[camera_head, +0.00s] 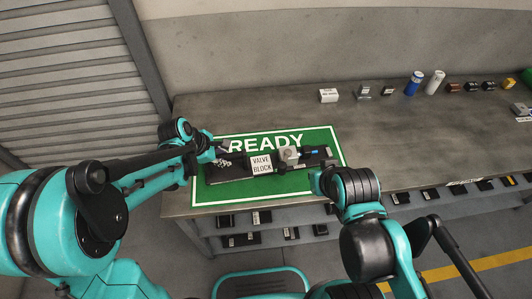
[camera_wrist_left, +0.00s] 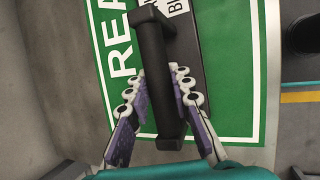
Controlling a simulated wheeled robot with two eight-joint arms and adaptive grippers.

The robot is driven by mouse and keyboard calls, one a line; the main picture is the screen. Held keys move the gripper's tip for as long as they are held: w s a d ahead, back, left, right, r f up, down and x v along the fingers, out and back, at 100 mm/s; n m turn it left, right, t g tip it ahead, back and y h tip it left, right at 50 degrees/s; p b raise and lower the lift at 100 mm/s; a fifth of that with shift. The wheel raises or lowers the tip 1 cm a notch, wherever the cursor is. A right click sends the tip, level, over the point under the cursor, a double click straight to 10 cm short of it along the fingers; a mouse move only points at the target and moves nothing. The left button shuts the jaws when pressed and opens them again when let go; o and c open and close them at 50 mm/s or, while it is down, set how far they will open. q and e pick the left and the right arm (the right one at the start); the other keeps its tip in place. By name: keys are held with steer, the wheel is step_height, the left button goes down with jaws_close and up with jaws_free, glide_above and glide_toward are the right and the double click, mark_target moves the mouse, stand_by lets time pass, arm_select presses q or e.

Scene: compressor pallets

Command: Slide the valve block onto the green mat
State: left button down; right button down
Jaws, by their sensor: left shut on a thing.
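The valve block (camera_head: 261,165) is a long dark base with a white VALVE BLOCK label and grey and blue fittings. It lies on the green mat (camera_head: 222,194), which is marked READY, with green showing around it. My left gripper (camera_head: 222,156) is at the block's left end. In the left wrist view its fingers (camera_wrist_left: 160,75) are shut around the block's black handle bar (camera_wrist_left: 155,60). The mat also shows there (camera_wrist_left: 232,65). My right gripper (camera_head: 318,180) is by the mat's lower right edge, apart from the block; its fingers are too unclear to read.
The grey workbench (camera_head: 400,135) is clear to the right of the mat. A white box (camera_head: 328,95), a blue can (camera_head: 413,83), a white cylinder (camera_head: 435,82) and several small parts stand along its back. A shelf below holds several dark parts.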

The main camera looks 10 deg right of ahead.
arm_select(q)
steer(key=shift+a, duration=0.1)
steer(key=c, duration=1.3)
jaws_free()
steer(key=shift+f, duration=0.1)
steer(key=v, duration=1.2)
steer(key=s+a+m+t+y, duration=0.1)
steer(key=s+a+m, duration=0.1)
steer(key=s+m, duration=0.2)
steer(key=s+a+m+t+y, duration=0.1)
steer(key=s+m, duration=0.3)
steer(key=m, duration=0.4)
steer(key=s+a+m+t+y, duration=0.2)
steer(key=s+a+m, duration=0.1)
steer(key=m, duration=0.3)
steer(key=shift+s+a, duration=0.1)
steer(key=shift+s, duration=0.75)
